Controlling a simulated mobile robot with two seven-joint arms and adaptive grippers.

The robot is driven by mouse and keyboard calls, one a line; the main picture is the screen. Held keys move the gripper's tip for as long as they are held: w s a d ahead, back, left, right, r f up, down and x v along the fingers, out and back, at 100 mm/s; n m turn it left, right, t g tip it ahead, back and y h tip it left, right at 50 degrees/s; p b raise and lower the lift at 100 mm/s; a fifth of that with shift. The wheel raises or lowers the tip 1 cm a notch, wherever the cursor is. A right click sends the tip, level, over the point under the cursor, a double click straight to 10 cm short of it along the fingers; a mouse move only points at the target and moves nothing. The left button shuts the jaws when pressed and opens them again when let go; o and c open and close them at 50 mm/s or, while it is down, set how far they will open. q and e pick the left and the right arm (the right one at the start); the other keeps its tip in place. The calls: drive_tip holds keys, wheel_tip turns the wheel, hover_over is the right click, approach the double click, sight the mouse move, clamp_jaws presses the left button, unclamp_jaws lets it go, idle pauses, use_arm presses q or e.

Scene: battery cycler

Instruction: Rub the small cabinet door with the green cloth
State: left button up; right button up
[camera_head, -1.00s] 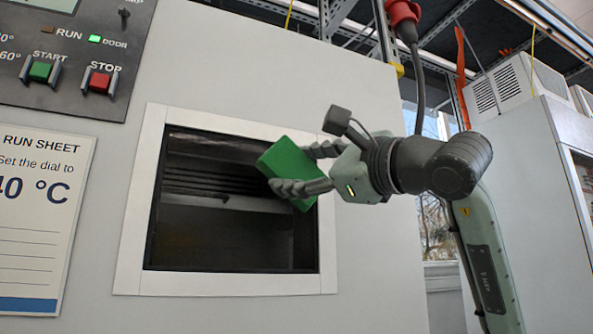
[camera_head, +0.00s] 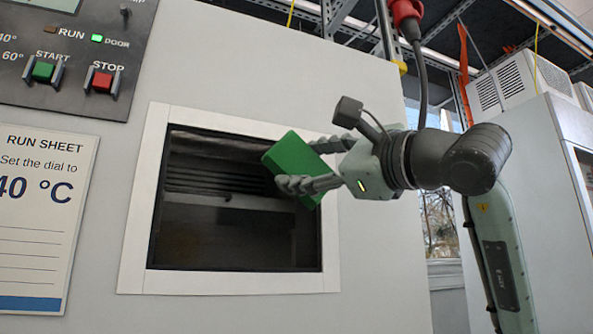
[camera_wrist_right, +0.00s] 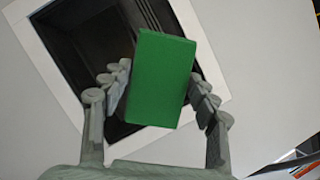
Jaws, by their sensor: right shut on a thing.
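The small cabinet door (camera_head: 146,200) is a dark pane in a white frame on the grey cabinet front; its frame also shows in the right wrist view (camera_wrist_right: 50,75). The green cloth (camera_head: 295,165) looks like a flat green block. My right gripper (camera_head: 309,166) is shut on it, with fingers on both sides, and holds it tilted in front of the door's upper right part. The cloth fills the middle of the right wrist view (camera_wrist_right: 160,80). I cannot tell whether the cloth touches the door. My left gripper is not in view.
A control panel (camera_head: 70,55) with a green start button and a red stop button is at the upper left. A run sheet (camera_head: 45,215) hangs below it. A red plug with a cable (camera_head: 408,22) hangs above my right arm. Another cabinet (camera_head: 530,150) stands at the right.

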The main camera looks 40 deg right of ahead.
drive_tip(key=shift+w, duration=0.25)
approach(274, 180)
drive_tip(key=w+a+r, duration=0.1)
drive_tip(key=w+r, duration=0.1)
drive_tip(key=w, duration=0.1)
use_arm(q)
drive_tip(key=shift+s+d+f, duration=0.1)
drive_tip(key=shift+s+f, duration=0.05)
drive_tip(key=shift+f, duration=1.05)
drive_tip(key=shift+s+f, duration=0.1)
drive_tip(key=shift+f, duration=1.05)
use_arm(e)
drive_tip(key=shift+w+f, duration=0.2)
drive_tip(key=shift+w, duration=0.45)
use_arm(q)
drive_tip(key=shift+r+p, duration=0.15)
drive_tip(key=shift+p, duration=0.2)
use_arm(e)
drive_tip(key=shift+w+d, duration=0.3)
drive_tip(key=shift+w, duration=0.65)
